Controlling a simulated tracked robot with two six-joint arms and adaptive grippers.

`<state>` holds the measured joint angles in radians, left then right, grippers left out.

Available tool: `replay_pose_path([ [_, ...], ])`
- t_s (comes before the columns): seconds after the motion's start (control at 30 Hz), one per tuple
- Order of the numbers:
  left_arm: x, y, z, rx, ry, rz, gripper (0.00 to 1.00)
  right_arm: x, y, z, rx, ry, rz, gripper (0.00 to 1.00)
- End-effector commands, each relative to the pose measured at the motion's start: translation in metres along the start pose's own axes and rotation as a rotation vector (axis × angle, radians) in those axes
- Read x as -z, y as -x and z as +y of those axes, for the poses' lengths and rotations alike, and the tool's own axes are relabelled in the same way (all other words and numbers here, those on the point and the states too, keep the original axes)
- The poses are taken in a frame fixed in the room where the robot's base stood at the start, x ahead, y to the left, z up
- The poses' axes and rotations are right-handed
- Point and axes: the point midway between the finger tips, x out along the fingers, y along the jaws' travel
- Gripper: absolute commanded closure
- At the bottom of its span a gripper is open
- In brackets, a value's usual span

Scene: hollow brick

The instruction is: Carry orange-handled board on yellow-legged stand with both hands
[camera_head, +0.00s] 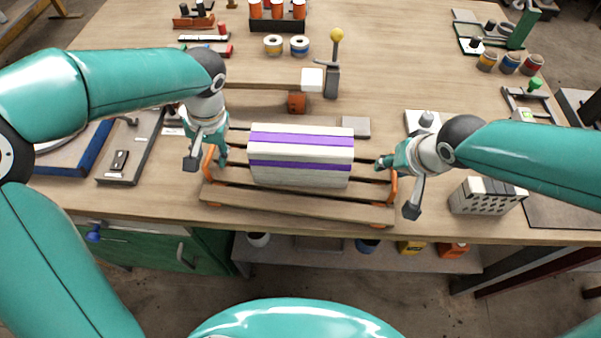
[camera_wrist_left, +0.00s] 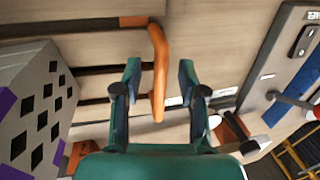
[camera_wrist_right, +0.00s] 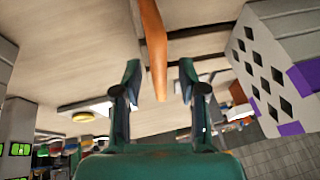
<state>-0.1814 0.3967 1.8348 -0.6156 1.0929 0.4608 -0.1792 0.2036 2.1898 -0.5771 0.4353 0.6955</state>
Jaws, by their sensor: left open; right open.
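The slatted wooden board (camera_head: 290,203) lies on the workbench, carrying a white hollow brick (camera_head: 300,158) with purple stripes. Its left orange handle (camera_head: 207,164) also shows in the left wrist view (camera_wrist_left: 159,50). Its right orange handle (camera_head: 391,190) also shows in the right wrist view (camera_wrist_right: 152,45). My left gripper (camera_head: 207,162) is open, with the left handle between its fingers. My right gripper (camera_head: 386,165) is open, with the right handle between its fingers. Yellow bars (camera_wrist_left: 290,155) show in the left wrist view; I cannot tell whether they belong to the stand.
A smaller hollow brick (camera_head: 486,196) stands right of the board. A grey tray (camera_head: 130,150) lies to the left. A yellow-knobbed lever (camera_head: 333,75) and a horizontal bar (camera_head: 265,86) are behind. The workbench's front edge (camera_head: 300,231) is close to the board.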

Motion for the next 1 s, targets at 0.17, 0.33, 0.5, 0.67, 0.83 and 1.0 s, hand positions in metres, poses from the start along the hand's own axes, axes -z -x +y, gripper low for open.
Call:
replay_pose_path([
  [0.17, 0.0, 0.0002, 0.0001, 0.0, 0.0, 0.0, 0.75, 0.0, 0.0002, 0.0, 0.0, 0.0, 0.0, 0.75],
  [0.33, 0.0, 0.0003, 0.0001, 0.0, 0.0, 0.0, 1.0, 0.0, 0.0003, 0.0, 0.0, 0.001, 0.0, 1.0],
  [0.5, 0.0, 0.0004, 0.0001, 0.0, 0.0, 0.0, 1.0, 0.0001, 0.0003, -0.0001, 0.0, 0.001, 0.0, 1.0],
  [0.67, -0.0001, 0.0004, 0.0, 0.0, 0.0, 0.0, 1.0, 0.0001, 0.0004, -0.0001, 0.0, 0.001, 0.0, 1.0],
  [0.83, 0.0005, 0.002, -0.0005, 0.0, 0.001, 0.003, 1.0, 0.0018, 0.0017, -0.0008, 0.001, 0.001, 0.004, 1.0],
  [1.0, 0.0004, 0.0054, -0.0013, 0.0, 0.001, 0.003, 1.0, 0.0031, 0.0048, -0.0016, 0.001, 0.001, 0.004, 1.0],
])
